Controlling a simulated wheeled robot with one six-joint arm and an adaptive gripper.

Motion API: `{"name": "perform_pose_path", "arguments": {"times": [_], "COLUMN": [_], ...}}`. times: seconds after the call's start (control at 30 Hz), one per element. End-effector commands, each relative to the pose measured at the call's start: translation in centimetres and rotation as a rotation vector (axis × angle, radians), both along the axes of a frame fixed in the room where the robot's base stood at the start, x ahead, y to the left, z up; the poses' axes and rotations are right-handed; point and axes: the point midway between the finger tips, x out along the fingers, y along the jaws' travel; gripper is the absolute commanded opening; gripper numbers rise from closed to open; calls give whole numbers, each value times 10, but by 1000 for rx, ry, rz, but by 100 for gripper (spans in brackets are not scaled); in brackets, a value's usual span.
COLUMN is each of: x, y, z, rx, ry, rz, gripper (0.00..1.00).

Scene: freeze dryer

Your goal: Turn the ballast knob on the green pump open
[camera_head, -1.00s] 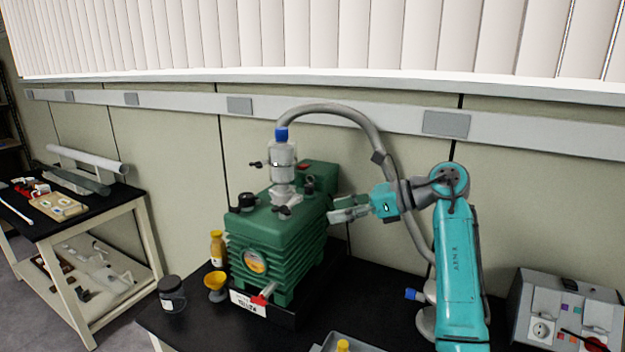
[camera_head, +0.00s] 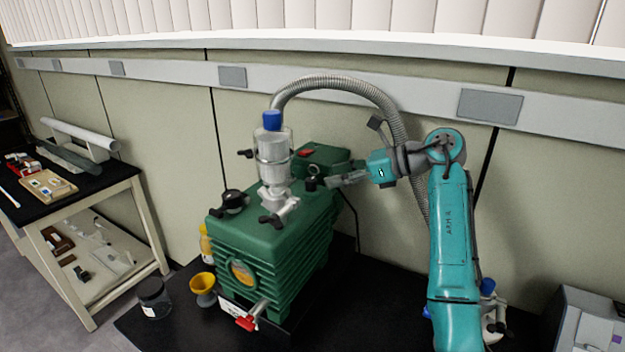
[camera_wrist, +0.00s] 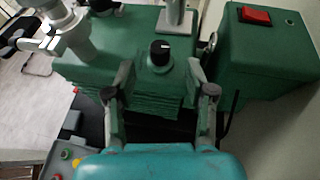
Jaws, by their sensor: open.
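The green pump (camera_head: 272,235) stands on the black bench with a clear filter bottle (camera_head: 273,157) on its top. A small black upright knob (camera_head: 312,178) with a white mark sits on the pump's top, near the motor housing; I take it as the ballast knob. It also shows in the wrist view (camera_wrist: 160,53). My gripper (camera_head: 334,181) is to the right of this knob in the head view, close to it. In the wrist view my gripper (camera_wrist: 160,76) is open and empty, with the knob just beyond and between the fingertips. I cannot tell whether they touch.
A grey hose (camera_head: 350,86) arches behind the pump. A red switch (camera_wrist: 255,15) is on the motor housing. A larger black cap (camera_head: 233,200), a yellow funnel (camera_head: 203,284) and a dark jar (camera_head: 154,298) are to the left. A grey box (camera_head: 590,325) is at right.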

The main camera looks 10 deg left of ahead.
Motion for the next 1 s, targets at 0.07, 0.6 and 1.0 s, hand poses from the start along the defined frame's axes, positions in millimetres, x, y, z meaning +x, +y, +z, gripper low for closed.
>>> {"name": "perform_pose_path", "arguments": {"times": [0.07, 0.6, 1.0], "x": [1, 10, 10], "y": [15, 64, 64], "z": [-7, -27, -27], "rx": [-1, 0, -1], "ry": [2, 1, 1], "rz": [2, 0, 0], "gripper": [55, 55, 12]}}
